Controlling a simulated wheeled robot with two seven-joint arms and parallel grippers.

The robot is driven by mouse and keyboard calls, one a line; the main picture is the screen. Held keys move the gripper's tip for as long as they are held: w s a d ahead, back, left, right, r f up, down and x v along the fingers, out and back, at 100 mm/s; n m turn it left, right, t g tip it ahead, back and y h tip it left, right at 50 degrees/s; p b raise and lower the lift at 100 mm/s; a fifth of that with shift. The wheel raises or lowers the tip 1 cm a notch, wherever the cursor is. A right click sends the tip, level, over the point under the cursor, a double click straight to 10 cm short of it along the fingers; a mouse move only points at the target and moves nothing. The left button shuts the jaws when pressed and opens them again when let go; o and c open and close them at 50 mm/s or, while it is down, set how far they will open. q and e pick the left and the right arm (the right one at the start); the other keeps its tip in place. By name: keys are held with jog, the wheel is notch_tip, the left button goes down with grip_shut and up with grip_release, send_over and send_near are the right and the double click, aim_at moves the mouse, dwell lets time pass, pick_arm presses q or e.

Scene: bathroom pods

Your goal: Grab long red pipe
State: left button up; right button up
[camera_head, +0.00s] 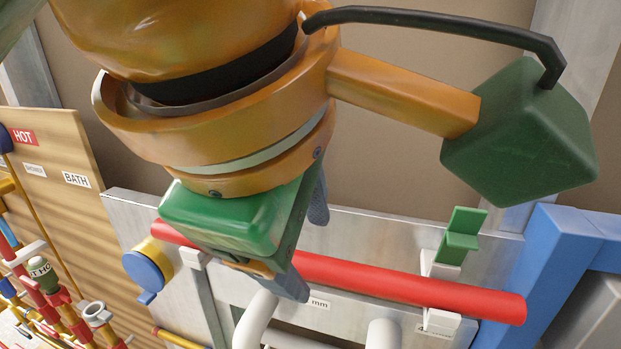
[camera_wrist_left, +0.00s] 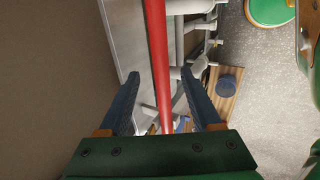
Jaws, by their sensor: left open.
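The long red pipe (camera_head: 410,287) lies across the holder panel in the head view, resting on white brackets. My left gripper (camera_head: 303,243) is open over its left half, with one blue finger behind the pipe and one in front. In the left wrist view the red pipe (camera_wrist_left: 158,45) runs lengthwise between the open fingers of my left gripper (camera_wrist_left: 160,74), with a gap on both sides. My gripper body hides part of the pipe in the head view. My right gripper is not in view.
A blue-capped yellow end piece (camera_head: 146,268) sits by the pipe's left end. A green clip (camera_head: 461,236) stands behind its right part. White pipes (camera_head: 255,322) are below it. A wooden board (camera_head: 60,165) with HOT and BATH labels and several coloured pipes stands at left.

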aim_at(312, 258)
pick_arm(q)
jog(key=shift+a+f, duration=0.15)
jog(key=shift+f, duration=0.45)
jog(key=shift+a+f, duration=0.15)
jog(key=shift+f, duration=0.45)
jog(key=shift+w+d+f, duration=0.2)
jog(key=shift+w+f, duration=0.05)
jog(key=shift+w, duration=0.15)
jog(key=shift+w+d+f, duration=0.15)
jog(key=shift+w+f, duration=0.05)
jog(key=shift+w, duration=0.2)
jog(key=shift+w+d+f, duration=0.1)
jog(key=shift+w+d, duration=0.05)
jog(key=shift+w, duration=0.2)
jog(key=c, duration=0.3)
jog(key=shift+s, duration=0.4)
grip_shut()
jog(key=shift+w, duration=0.15)
jog(key=shift+r, duration=0.25)
